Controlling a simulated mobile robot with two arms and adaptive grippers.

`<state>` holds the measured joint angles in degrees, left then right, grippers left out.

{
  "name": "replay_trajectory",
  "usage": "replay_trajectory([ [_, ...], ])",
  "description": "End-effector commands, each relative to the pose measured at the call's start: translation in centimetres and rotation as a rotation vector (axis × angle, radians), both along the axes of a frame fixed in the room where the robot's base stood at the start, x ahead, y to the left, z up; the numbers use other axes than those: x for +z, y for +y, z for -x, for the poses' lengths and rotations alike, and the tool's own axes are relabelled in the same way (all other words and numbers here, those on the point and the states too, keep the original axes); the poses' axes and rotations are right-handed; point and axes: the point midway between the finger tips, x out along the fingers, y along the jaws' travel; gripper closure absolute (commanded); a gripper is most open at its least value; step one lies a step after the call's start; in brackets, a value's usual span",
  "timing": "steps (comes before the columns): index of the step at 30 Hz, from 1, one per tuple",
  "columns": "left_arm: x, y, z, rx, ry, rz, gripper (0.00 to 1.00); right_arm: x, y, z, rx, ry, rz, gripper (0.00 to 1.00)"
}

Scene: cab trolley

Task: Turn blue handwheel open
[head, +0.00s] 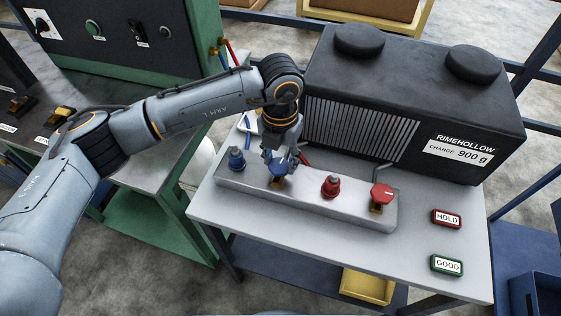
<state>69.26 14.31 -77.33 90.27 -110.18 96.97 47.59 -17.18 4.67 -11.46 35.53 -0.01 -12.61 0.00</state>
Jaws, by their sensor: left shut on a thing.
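The blue handwheel (279,168) sits on a brass-coloured stem on the long grey manifold block (300,202), second from the left. My left gripper (279,158) reaches down from above and is shut on the blue handwheel, and its fingers hide part of the wheel. How far the wheel is turned cannot be told. My right gripper is not in the head view.
A blue fitting (236,158), a red fitting (331,186) and a red handwheel (381,194) stand on the block. A black unit (415,95) is behind. HOLD (447,219) and GOOD (446,265) plates lie on the trolley top's clear right side.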

Motion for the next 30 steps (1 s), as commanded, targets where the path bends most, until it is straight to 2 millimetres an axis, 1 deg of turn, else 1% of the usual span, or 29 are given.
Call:
replay_trajectory([
  [1,-0.16,0.03,-0.06,0.025,-0.001,0.000,0.88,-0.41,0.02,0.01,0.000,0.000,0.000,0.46],
  [3,-0.13,0.05,-0.06,0.058,-0.001,-0.001,0.88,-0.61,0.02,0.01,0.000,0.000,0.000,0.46],
  [10,-0.03,0.09,-0.05,0.122,0.000,-0.001,0.88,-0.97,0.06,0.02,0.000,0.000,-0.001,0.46],
  [25,0.05,0.08,-0.06,0.139,-0.001,0.000,0.88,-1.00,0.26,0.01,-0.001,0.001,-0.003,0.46],
  [26,0.05,0.08,-0.07,0.139,-0.001,0.000,0.52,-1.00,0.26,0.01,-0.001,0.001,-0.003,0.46],
  [27,0.05,0.08,-0.07,0.139,-0.001,0.000,0.44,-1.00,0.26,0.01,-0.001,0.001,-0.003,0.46],
  [28,0.05,0.08,-0.07,0.139,-0.001,0.000,0.38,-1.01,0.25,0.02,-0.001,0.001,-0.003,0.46],
  [29,0.05,0.08,-0.07,0.139,-0.001,0.000,0.33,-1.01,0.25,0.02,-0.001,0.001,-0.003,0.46],
  [30,0.04,0.07,-0.06,0.138,-0.001,0.000,0.33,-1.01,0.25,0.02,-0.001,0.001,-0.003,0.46],
])
